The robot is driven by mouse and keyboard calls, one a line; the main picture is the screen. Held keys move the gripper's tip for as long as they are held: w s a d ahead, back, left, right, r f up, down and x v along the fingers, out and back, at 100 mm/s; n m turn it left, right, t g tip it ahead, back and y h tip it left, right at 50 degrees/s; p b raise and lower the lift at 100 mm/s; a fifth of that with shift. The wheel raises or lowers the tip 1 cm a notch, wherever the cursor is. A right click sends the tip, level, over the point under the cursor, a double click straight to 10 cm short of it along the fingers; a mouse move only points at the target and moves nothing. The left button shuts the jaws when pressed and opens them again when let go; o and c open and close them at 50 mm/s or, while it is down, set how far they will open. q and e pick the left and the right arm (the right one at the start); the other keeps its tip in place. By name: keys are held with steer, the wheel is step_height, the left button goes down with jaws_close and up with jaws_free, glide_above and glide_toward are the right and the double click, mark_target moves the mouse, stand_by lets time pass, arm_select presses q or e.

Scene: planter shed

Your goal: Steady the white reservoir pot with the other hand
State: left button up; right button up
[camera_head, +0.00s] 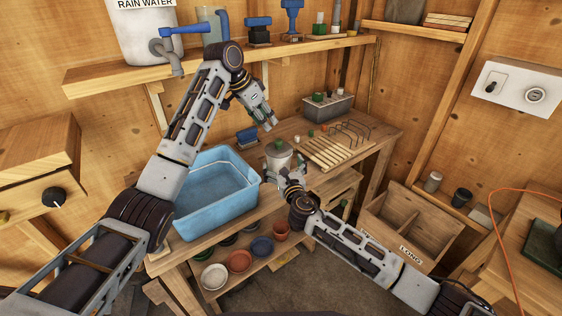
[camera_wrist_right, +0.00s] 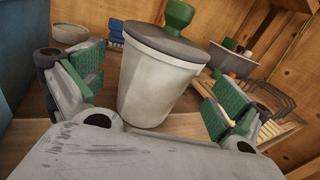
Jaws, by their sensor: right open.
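The white reservoir pot (camera_head: 279,160) stands on the workbench, right of the blue basin. It has a grey lid with a green knob (camera_wrist_right: 178,17) on top. In the right wrist view the pot (camera_wrist_right: 158,75) fills the space between the green-padded fingers, leaning only with the camera's tilt. My right gripper (camera_head: 284,174) is open at the near side of the pot, one finger to each side; gaps show between pads and pot. My left gripper (camera_head: 270,121) is above the bench, behind and above the pot, and holds nothing that I can see. Its finger opening is unclear.
A blue water basin (camera_head: 214,182) is close left of the pot. A wooden rack with wire hoops (camera_head: 342,147) and a grey box (camera_head: 328,106) are to the right and behind. Several small pots are on the shelf below. A blue brush (camera_head: 247,135) lies behind.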

steer(key=shift+x, duration=1.15)
steer(key=shift+c, duration=0.4)
steer(key=c, duration=1)
steer(key=shift+c, duration=0.3)
steer(key=shift+f, duration=0.15)
